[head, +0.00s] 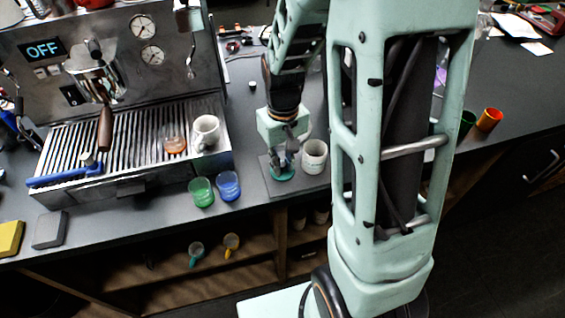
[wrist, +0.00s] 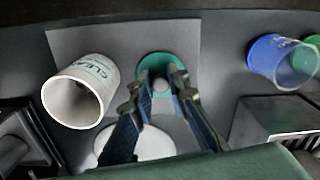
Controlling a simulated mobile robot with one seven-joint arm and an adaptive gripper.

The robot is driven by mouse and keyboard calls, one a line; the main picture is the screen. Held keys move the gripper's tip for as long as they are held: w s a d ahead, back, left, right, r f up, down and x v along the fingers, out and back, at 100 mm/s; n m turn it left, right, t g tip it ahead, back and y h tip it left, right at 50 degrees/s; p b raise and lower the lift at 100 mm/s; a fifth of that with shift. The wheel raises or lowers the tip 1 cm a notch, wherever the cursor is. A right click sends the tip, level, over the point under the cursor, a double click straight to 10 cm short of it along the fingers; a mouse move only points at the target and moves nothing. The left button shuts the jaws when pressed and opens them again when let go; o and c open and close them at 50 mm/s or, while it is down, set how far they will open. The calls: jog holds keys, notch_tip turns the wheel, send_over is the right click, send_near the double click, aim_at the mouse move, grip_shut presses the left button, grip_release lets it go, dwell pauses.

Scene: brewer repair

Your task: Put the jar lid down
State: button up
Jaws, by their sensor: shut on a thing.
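The jar lid (head: 281,175) is a round teal-green disc, low over the grey mat (head: 266,163). It also shows in the wrist view (wrist: 156,66), with a pale knob at its middle. My gripper (head: 283,160) points down and is shut on the lid's knob, its fingertips (wrist: 162,86) on either side of it. The lid looks level and at or very near the mat; I cannot tell if it touches. A white jar (head: 314,160) with dark lettering stands right of the lid in the head view and shows its open mouth in the wrist view (wrist: 80,92).
A green cup (head: 202,192) and a blue cup (head: 229,186) stand left of the mat. The espresso machine (head: 120,45) with a drip tray fills the left. A white round thing (wrist: 140,146) lies near my fingers in the wrist view.

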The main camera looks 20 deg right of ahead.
aim_at(283, 165)
jog(key=o, duration=0.8)
jog(key=shift+f, duration=0.15)
notch_tip(283, 165, up, 12)
jog(key=shift+r, duration=0.25)
jog(key=shift+f, duration=0.1)
